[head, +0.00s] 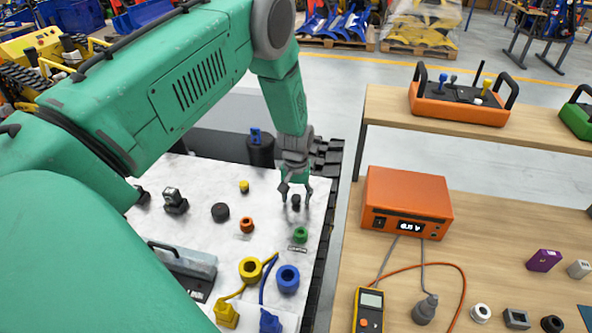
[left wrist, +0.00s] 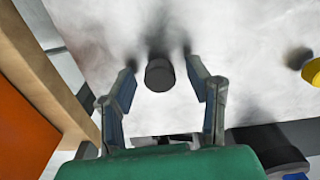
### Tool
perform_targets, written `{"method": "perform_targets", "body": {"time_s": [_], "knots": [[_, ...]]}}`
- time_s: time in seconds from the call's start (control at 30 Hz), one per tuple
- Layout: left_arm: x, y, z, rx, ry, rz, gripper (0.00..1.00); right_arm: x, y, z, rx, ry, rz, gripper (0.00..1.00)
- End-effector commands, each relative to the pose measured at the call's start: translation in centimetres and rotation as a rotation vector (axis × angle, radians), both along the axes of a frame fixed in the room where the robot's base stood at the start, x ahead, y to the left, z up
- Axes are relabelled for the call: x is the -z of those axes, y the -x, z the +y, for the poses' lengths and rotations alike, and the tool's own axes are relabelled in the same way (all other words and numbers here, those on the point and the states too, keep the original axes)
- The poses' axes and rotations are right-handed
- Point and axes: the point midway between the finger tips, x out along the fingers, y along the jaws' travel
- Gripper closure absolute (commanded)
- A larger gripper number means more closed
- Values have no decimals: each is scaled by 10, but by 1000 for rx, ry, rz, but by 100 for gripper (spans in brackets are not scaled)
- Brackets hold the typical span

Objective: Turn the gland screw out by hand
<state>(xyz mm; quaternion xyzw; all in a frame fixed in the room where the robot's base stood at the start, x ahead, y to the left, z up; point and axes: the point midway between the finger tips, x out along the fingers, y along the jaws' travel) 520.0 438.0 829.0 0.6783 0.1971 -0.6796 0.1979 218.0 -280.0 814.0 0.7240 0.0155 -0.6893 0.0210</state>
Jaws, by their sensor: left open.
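A small black cylinder (head: 296,202), likely the gland screw, stands on the white marbled top of the tracked carrier (head: 215,260), near its right edge. It also shows in the left wrist view (left wrist: 159,75), where its round dark end faces the camera. My left gripper (head: 296,194) points down over it with its two fingers spread. In the left wrist view one finger is on each side of the cylinder, with a visible gap on both sides, so the gripper (left wrist: 160,72) is open and empty. My right gripper is not in view.
A green ring (head: 300,235), an orange ring (head: 246,225) and a black disc (head: 220,212) stand close by on the carrier. Yellow and blue cabled plugs lie nearer. A wooden bench with an orange power supply (head: 407,200) is to the right, past the black track.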

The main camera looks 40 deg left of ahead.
Motion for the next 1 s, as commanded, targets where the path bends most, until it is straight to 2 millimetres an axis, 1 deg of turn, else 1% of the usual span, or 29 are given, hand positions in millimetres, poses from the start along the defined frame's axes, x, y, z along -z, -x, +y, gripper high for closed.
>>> {"method": "perform_targets", "body": {"time_s": [0.07,0.1,0.2,0.3,0.4,0.47,0.57,0.6,0.7,0.77,0.83,1.0], "knots": [[0,0,0,162,3,-2,55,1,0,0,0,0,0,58],[0,0,0,279,3,-3,55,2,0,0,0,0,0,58],[0,0,0,555,3,-3,55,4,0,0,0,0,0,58],[0,0,0,734,2,-3,55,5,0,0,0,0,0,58],[0,0,0,808,1,-2,55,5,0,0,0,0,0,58],[0,0,0,887,2,-3,55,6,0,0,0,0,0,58],[0,0,0,1145,3,-6,55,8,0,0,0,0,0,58],[1,0,0,1259,3,-6,55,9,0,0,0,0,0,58],[1,0,0,1494,3,-4,55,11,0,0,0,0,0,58],[0,0,0,1582,2,-5,55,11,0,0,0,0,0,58],[0,0,0,1632,1,-4,55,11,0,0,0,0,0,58],[-1,0,0,1638,1,-3,55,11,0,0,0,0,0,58]]}}
